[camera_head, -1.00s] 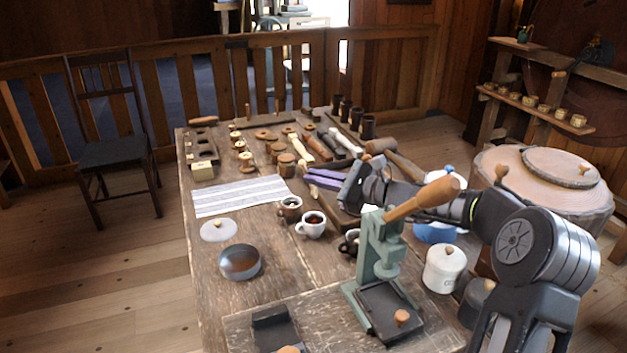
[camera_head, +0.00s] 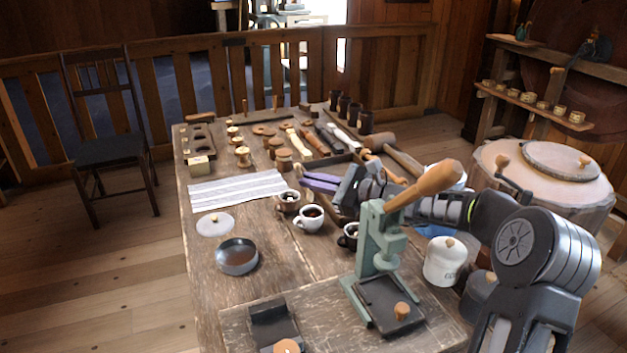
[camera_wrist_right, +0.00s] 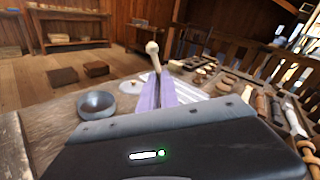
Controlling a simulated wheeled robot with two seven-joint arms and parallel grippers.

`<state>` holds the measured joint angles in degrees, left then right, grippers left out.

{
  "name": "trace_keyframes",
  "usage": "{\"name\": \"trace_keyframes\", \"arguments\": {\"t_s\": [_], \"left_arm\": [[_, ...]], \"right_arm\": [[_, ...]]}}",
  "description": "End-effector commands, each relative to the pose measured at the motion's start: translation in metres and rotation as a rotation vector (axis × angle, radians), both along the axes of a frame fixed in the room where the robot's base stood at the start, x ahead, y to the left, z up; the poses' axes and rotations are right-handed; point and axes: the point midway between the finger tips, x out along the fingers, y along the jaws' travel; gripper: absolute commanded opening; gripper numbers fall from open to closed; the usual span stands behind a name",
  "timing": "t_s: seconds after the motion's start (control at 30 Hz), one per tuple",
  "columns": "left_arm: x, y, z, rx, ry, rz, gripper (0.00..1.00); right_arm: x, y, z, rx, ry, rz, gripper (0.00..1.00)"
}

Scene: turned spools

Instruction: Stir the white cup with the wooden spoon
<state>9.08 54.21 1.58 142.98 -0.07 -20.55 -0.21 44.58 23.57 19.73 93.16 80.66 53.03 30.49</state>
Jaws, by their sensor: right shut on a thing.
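The white cup (camera_head: 308,218) stands upright on the wooden table with dark contents in it. My right gripper (camera_head: 305,182) has purple fingers and is just behind and above the white cup in the head view. In the right wrist view its fingers (camera_wrist_right: 156,92) are shut on the wooden spoon (camera_wrist_right: 152,48), whose pale rounded end sticks out past the fingertips. I cannot make out the spoon in the head view. The spoon appears to be outside the cup. The white cup does not show clearly in the wrist view. My left gripper is out of view.
A brown cup (camera_head: 287,201) stands next to the white cup, and a dark cup (camera_head: 349,236) is to its right. A green press (camera_head: 378,250) stands in front. A metal bowl (camera_head: 237,257), a pale disc (camera_head: 215,224) and a striped cloth (camera_head: 235,190) lie to the left.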

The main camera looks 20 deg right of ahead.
Motion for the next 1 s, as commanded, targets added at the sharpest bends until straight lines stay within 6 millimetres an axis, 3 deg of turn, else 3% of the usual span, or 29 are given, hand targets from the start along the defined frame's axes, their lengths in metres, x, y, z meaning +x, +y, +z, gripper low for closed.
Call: {"name": "trace_keyframes", "arguments": {"t_s": [0.53, 1.0], "left_arm": [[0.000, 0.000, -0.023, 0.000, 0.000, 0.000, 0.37], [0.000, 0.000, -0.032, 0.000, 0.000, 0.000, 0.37]], "right_arm": [[-0.004, 0.007, -0.024, 0.000, 0.000, -0.001, 0.00], [0.000, 0.000, -0.042, -0.001, -0.001, -0.001, 0.00]]}}
